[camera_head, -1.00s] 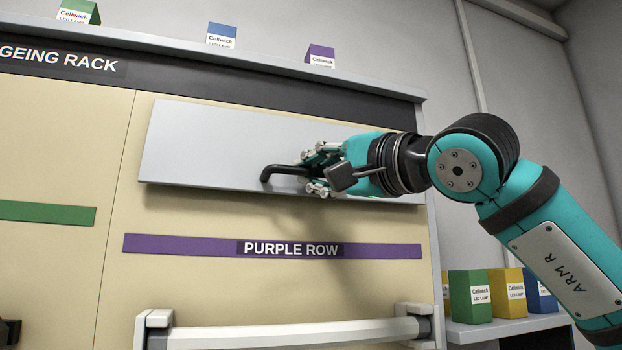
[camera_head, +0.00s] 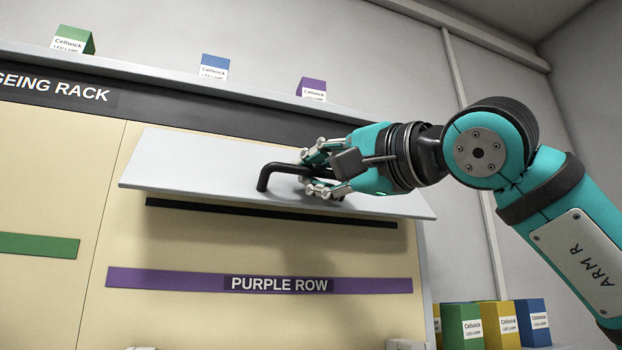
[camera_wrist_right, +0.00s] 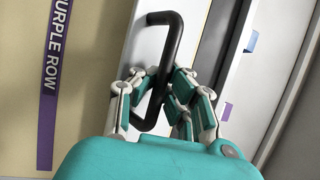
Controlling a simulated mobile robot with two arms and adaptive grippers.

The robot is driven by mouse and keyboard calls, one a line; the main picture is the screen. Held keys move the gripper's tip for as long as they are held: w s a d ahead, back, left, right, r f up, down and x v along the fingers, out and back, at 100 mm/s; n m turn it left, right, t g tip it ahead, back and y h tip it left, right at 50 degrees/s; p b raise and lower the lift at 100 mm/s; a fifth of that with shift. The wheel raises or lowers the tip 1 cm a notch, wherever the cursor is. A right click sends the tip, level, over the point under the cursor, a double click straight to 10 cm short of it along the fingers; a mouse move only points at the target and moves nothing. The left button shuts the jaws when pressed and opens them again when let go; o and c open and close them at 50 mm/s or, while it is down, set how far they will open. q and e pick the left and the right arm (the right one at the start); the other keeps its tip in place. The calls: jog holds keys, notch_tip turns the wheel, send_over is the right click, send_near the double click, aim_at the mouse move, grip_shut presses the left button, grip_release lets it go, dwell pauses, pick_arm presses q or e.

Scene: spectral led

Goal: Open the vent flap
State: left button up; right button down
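The vent flap (camera_head: 210,165) is a light grey panel on the cream rack front, above the purple strip. Its lower edge is swung out from the rack, and a dark slot (camera_head: 250,211) shows beneath it. A black bar handle (camera_head: 280,168) is on the flap. My right gripper (camera_head: 318,172) is at the handle from the right, its fingers around the bar. In the right wrist view the handle (camera_wrist_right: 170,60) passes between the gripper's fingers (camera_wrist_right: 158,95), which are closed about its near part. My left gripper is not in view.
The purple row label (camera_head: 278,284) runs below the flap. Small green, blue and purple boxes (camera_head: 312,88) stand on the rack's top ledge. Several lamp boxes (camera_head: 462,326) stand on a shelf at lower right, below my right arm.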

jog(key=shift+s, duration=0.1)
jog(key=c, duration=1.7)
grip_release()
jog(key=shift+s+r, duration=0.1)
jog(key=shift+s, duration=0.05)
jog(key=shift+o, duration=0.2)
jog(key=shift+s+d, duration=0.2)
jog(key=shift+s, duration=0.05)
jog(key=shift+w+a, duration=0.1)
jog(key=shift+w, duration=0.15)
jog(key=v, duration=1.2)
